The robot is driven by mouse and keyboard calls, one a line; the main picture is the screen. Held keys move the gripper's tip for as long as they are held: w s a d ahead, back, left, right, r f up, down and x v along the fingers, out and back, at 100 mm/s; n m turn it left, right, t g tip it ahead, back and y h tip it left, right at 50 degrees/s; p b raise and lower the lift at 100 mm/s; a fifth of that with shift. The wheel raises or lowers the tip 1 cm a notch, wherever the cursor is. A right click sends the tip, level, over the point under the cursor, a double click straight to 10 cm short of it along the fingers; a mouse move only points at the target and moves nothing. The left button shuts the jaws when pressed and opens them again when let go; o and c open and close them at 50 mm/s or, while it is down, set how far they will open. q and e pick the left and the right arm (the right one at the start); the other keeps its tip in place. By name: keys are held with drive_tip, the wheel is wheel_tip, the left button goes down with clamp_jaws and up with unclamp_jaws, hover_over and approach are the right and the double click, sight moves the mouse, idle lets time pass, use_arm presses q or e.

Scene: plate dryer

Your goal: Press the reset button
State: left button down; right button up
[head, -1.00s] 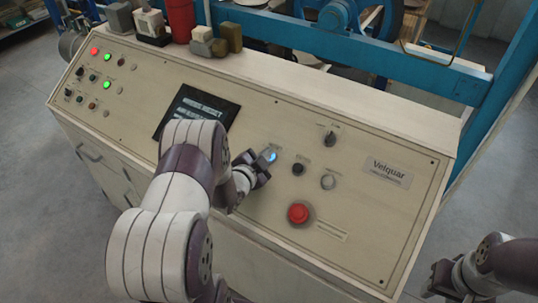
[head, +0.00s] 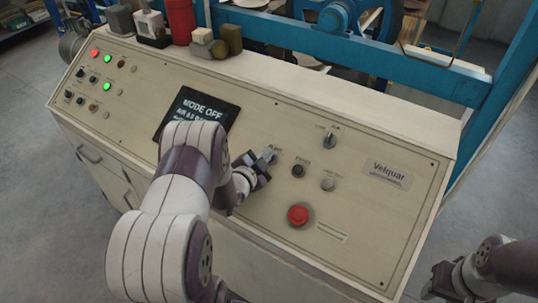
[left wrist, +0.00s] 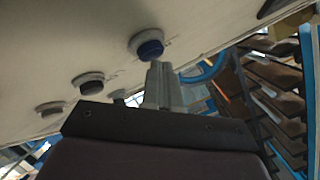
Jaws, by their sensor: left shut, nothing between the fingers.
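The sloping control panel (head: 250,235) carries several buttons; their small labels are too blurred for me to tell which is the reset button. My left gripper (head: 268,155) is shut and empty, with its tips at a blue button (left wrist: 150,46). In the left wrist view the fingertips (left wrist: 161,72) are just below that button; I cannot tell whether they touch it. In the head view the gripper mostly hides it. To its right are a black button (head: 298,171) and a pale button (head: 328,184). My right gripper (head: 433,287) is at the lower right; its jaws are unclear.
A large red button (head: 298,214) is below the pale one, and a rotary switch (head: 330,141) is above. The screen (head: 196,108) reads "MODE OFF". Indicator lights (head: 107,86) are at the far left. Small objects and a red cylinder (head: 181,20) stand on the panel's top ledge.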

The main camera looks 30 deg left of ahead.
use_arm(q)
drive_tip(key=shift+s+r, duration=0.25)
drive_tip(key=shift+r, duration=0.2)
drive_tip(key=shift+r+p, duration=0.1)
drive_tip(key=shift+p, duration=0.25)
drive_tip(key=shift+s+r+p, duration=0.25)
drive_tip(key=shift+r+p, duration=0.35)
drive_tip(key=s+r+p, duration=0.2)
drive_tip(key=r+p, duration=0.1)
drive_tip(key=shift+a, duration=0.1)
